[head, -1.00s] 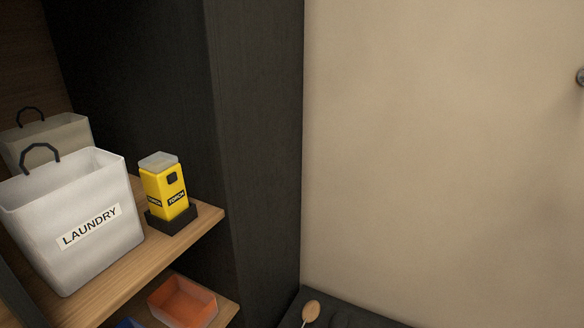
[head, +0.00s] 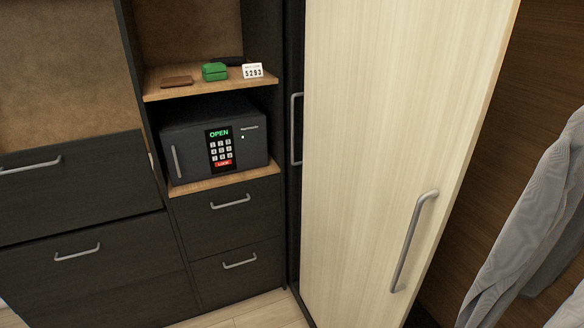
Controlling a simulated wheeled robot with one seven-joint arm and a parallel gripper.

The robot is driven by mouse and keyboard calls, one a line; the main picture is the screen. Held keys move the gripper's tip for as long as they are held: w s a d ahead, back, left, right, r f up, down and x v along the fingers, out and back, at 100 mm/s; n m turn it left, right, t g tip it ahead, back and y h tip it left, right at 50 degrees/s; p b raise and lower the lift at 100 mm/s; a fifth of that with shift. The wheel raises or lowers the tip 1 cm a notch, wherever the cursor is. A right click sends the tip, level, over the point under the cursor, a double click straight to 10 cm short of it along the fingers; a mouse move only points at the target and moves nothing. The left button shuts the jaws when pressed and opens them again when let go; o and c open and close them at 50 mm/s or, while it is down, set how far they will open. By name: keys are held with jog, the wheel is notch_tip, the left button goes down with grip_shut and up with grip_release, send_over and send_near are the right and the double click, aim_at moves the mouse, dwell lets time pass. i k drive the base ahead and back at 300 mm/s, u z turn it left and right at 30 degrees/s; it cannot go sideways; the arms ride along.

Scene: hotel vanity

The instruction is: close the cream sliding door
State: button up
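The cream sliding door (head: 385,150) stands upright right of centre in the head view, with pale vertical wood grain. Its long vertical metal handle (head: 413,242) is near the door's right edge. To the right of the door the wardrobe is open, showing brown wood inside (head: 530,110) and hanging grey clothes (head: 535,225). Part of another vertical handle (head: 296,130) shows on a dark panel just left of the door. My gripper is not in view.
Left of the door are a dark safe (head: 190,148) with a lit OPEN panel, and drawers (head: 230,212) below it. A little pale floor (head: 250,312) shows at the bottom.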

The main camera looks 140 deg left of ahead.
aim_at(398, 94)
jog(key=u, duration=4.2)
